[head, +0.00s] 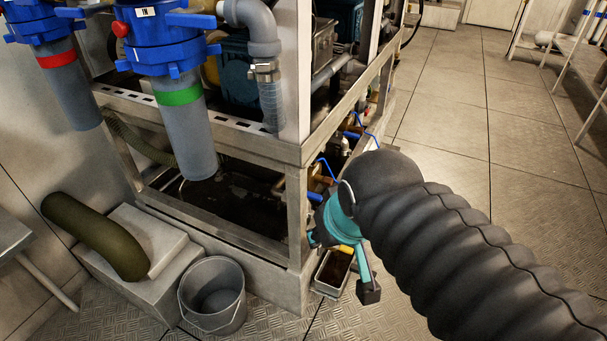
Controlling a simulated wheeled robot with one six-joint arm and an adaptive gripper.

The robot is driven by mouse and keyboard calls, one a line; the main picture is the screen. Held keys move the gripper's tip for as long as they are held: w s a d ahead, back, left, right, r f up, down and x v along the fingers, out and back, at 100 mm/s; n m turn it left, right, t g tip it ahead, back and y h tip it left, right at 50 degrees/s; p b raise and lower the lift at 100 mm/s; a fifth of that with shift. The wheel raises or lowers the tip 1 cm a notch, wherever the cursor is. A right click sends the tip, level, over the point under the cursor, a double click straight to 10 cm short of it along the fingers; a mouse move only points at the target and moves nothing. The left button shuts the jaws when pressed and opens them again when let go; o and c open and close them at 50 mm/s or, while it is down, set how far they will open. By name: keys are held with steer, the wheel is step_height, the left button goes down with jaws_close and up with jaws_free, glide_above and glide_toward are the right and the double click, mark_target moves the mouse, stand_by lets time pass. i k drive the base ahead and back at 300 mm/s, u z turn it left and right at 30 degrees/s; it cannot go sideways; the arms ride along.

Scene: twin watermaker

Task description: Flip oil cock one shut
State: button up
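Blue lever handles show on the right side of the metal frame, near its lower corner. One bent blue handle (325,167) is just above and left of my gripper, and a thicker blue piece (315,197) sits below it. More blue handles (351,135) show farther back along the same side. I cannot tell which belongs to oil cock one. My teal gripper (341,264) is in front of this side, with its fingers spread apart and nothing visible between them. My gripper and dark sleeved arm hide part of the valves.
A small metal tray with dark liquid (333,270) lies on the floor below the gripper. A grey bucket (212,295) and a step (150,255) stand at the left. Blue-capped filter housings (165,40) hang at upper left. The floor (470,130) at right is clear.

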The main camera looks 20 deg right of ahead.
mark_target(344, 249)
steer(key=z, duration=0.55)
steer(key=k, duration=1.55)
steer(key=u, duration=0.55)
